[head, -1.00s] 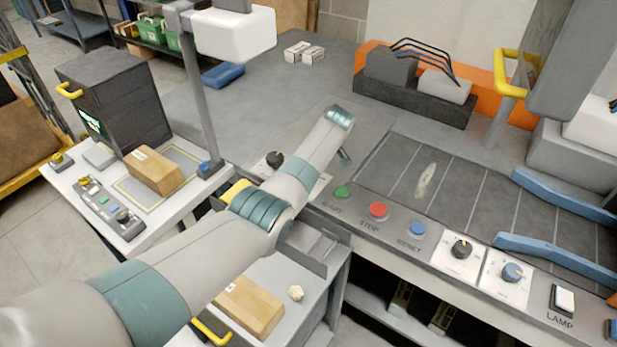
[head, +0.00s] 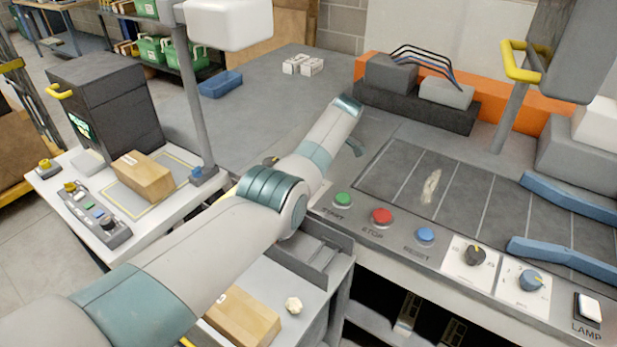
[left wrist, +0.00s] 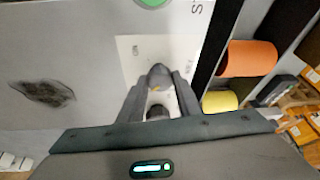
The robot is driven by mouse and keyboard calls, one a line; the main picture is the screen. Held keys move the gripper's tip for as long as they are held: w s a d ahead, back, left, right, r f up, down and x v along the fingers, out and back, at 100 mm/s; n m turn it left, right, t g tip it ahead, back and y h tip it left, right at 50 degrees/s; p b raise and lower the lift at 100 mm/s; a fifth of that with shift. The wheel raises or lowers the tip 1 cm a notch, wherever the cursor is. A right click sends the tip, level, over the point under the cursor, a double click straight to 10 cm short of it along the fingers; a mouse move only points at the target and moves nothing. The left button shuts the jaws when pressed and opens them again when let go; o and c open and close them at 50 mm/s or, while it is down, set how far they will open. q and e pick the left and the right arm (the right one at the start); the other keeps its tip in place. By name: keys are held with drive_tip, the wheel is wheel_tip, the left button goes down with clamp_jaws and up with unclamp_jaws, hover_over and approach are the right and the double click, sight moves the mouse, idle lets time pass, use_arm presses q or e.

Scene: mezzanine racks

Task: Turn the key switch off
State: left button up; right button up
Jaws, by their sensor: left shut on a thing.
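The left fingers are hidden there. The switch's pointer setting is too small to read. My right gripper is in neither current view.
Along the panel edge sit a green START button (head: 343,199), a red STOP button (head: 381,216), a blue RESET button (head: 425,234), a black dial (head: 475,255), a blue dial (head: 531,280) and a LAMP rocker (head: 590,307). Blue guide rails (head: 560,256) stand at right.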

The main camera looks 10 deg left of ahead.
use_arm(q)
drive_tip(key=o, duration=1.1)
drive_tip(key=shift+c, duration=0.2)
use_arm(e)
drive_tip(key=shift+s+a, duration=0.15)
use_arm(q)
drive_tip(key=shift+r, duration=0.15)
drive_tip(key=shift+d+r, duration=0.1)
drive_tip(key=shift+r, duration=0.1)
drive_tip(key=b+v, duration=0.3)
drive_tip(key=v, duration=1.3)
drive_tip(key=shift+r, duration=0.35)
use_arm(e)
drive_tip(key=w+a+t, duration=0.1)
drive_tip(key=w+a, duration=0.1)
drive_tip(key=w, duration=0.4)
drive_tip(key=w+a+r+t+y, duration=0.1)
drive_tip(key=w+a+t, duration=0.1)
drive_tip(key=w, duration=0.4)
drive_tip(key=shift+w+a+r, duration=0.25)
drive_tip(key=shift+w+a, duration=0.05)
drive_tip(key=shift+a, duration=0.05)
use_arm(q)
drive_tip(key=shift+d, duration=0.1)
use_arm(e)
drive_tip(key=shift+s, duration=0.1)
